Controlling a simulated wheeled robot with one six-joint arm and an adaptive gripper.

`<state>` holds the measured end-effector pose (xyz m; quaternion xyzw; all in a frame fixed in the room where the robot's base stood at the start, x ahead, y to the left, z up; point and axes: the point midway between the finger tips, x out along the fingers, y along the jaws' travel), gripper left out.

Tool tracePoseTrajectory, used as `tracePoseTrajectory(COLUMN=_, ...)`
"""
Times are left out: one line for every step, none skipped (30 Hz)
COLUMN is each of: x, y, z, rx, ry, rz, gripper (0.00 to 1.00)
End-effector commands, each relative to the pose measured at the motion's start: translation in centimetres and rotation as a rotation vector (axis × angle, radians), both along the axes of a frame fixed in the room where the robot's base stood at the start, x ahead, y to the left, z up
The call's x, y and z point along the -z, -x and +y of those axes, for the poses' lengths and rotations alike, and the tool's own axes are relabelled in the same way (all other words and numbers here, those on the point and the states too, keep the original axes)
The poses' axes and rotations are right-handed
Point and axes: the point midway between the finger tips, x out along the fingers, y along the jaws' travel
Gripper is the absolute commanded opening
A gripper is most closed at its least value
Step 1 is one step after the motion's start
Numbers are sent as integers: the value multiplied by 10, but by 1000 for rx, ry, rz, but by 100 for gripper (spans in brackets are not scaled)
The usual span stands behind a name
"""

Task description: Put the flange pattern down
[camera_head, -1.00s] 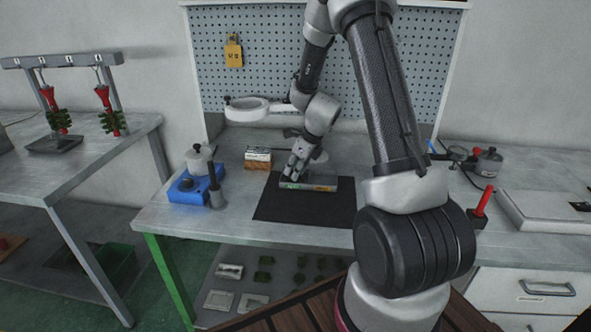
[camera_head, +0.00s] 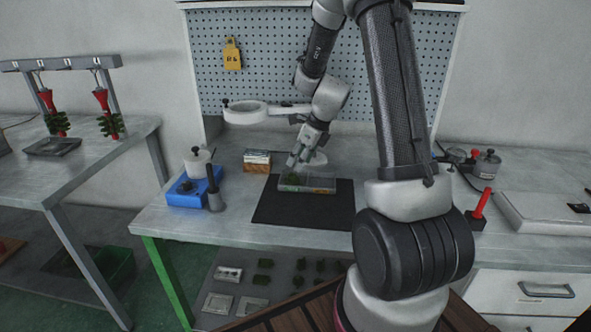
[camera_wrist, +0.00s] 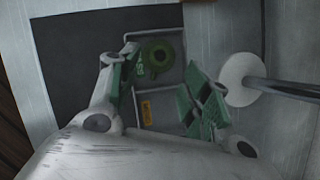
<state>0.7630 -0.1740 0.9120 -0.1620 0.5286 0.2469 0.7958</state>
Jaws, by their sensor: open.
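The flange pattern (camera_wrist: 157,56) is green and round with a dark centre. In the wrist view it lies in one compartment of a grey divided tray (camera_wrist: 170,118), and it also shows as a small green shape in the head view (camera_head: 292,177). The tray sits on a black mat (camera_head: 270,212) on the bench. My gripper (camera_wrist: 158,88) has its green-padded fingers spread apart, one on each side of the tray. It is open and empty, above the tray and apart from the pattern. An orange label (camera_wrist: 146,112) marks the tray's near part.
A magnifier lamp (camera_head: 246,112) stands behind the mat; its pale base and rod (camera_wrist: 238,80) are close right of my gripper in the wrist view. The mat's front is clear.

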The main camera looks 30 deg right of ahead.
Motion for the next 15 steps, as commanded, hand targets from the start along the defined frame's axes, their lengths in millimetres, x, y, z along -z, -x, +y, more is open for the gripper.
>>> tracePoseTrajectory(x=-11, y=3, z=-3, rx=-1, ry=1, rz=-4, gripper=48)
tracePoseTrajectory(x=-18, y=5, z=-4, rx=0, ry=1, rz=-4, gripper=48)
tracePoseTrajectory(x=-24, y=8, z=-6, rx=0, ry=1, rz=-3, gripper=48)
tracePoseTrajectory(x=-30, y=10, z=-7, rx=0, ry=1, rz=-3, gripper=48)
tracePoseTrajectory(x=-34, y=11, z=-9, rx=1, ry=0, rz=-3, gripper=48)
tracePoseTrajectory(x=-39, y=13, z=-10, rx=1, ry=0, rz=-3, gripper=48)
tracePoseTrajectory(x=-43, y=14, z=-11, rx=1, ry=0, rz=-3, gripper=48)
tracePoseTrajectory(x=-45, y=15, z=-11, rx=-1, ry=1, rz=-2, gripper=48)
tracePoseTrajectory(x=-48, y=16, z=-12, rx=-1, ry=0, rz=-1, gripper=48)
tracePoseTrajectory(x=-51, y=17, z=-12, rx=-4, ry=2, rz=-2, gripper=48)
tracePoseTrajectory(x=-54, y=18, z=-12, rx=-13, ry=5, rz=-4, gripper=48)
tracePoseTrajectory(x=-58, y=21, z=-11, rx=-34, ry=13, rz=-10, gripper=48)
tracePoseTrajectory(x=-63, y=24, z=-9, rx=-63, ry=24, rz=-16, gripper=48)
tracePoseTrajectory(x=-69, y=28, z=-7, rx=-99, ry=37, rz=-26, gripper=48)
tracePoseTrajectory(x=-78, y=34, z=-4, rx=-165, ry=62, rz=-43, gripper=48)
